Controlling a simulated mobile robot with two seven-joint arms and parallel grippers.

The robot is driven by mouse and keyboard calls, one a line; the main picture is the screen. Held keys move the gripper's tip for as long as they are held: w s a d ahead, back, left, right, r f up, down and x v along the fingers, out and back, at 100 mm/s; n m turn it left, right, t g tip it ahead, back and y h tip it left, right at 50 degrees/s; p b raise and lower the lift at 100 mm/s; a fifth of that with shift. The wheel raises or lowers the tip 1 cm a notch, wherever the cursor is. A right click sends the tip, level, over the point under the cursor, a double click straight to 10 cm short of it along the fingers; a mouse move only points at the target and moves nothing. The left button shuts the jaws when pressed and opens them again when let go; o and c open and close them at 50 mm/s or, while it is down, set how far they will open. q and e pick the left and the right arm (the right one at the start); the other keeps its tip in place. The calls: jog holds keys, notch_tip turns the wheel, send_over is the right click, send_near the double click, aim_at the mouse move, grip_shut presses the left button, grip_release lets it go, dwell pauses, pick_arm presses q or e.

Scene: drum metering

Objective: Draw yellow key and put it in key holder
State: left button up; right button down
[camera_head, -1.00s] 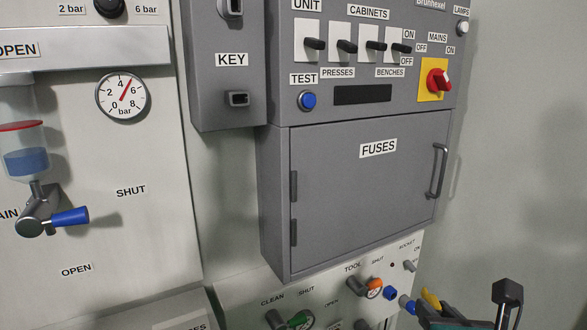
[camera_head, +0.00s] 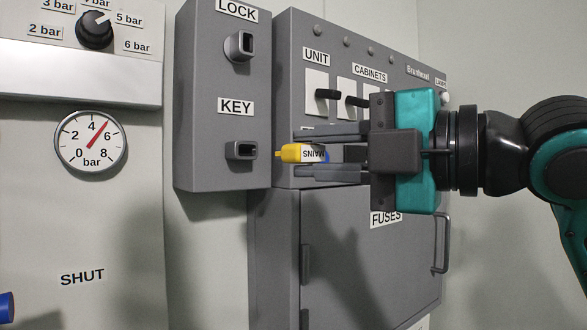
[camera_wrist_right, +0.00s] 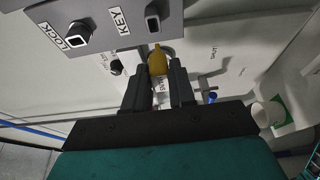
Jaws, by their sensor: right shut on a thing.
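The yellow key (camera_head: 290,153) has a white tag marked MAINS, upside down in the head view. My right gripper (camera_head: 298,154) is shut on it, and its yellow end points left. The key holder (camera_head: 241,150), a dark square socket under the KEY label, is just left of the key, with a gap between them. In the right wrist view the key (camera_wrist_right: 157,60) is between the fingers (camera_wrist_right: 155,80), and the key holder (camera_wrist_right: 153,22) is beyond its end. My left gripper is not in view.
The LOCK socket (camera_head: 239,47) is above the key holder on the same grey box (camera_head: 205,120). The grey fuse cabinet (camera_head: 345,260) and its switch panel are behind and below my right gripper. A pressure gauge (camera_head: 91,142) and a pressure knob (camera_head: 94,30) are at the left.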

aim_at(284, 148)
jog(key=shift+s+a+r, duration=0.2)
jog(key=shift+s+r, duration=0.1)
jog(key=shift+s, duration=0.05)
jog(key=shift+d, duration=0.1)
jog(key=shift+w, duration=0.1)
jog(key=shift+w+a, duration=0.15)
jog(key=shift+a, duration=0.05)
jog(key=shift+w+a, duration=0.65)
jog(key=shift+w, duration=0.25)
jog(key=shift+w+a, duration=0.65)
jog(key=shift+w, duration=0.2)
jog(key=shift+w+a, duration=0.25)
jog(key=shift+w, duration=0.15)
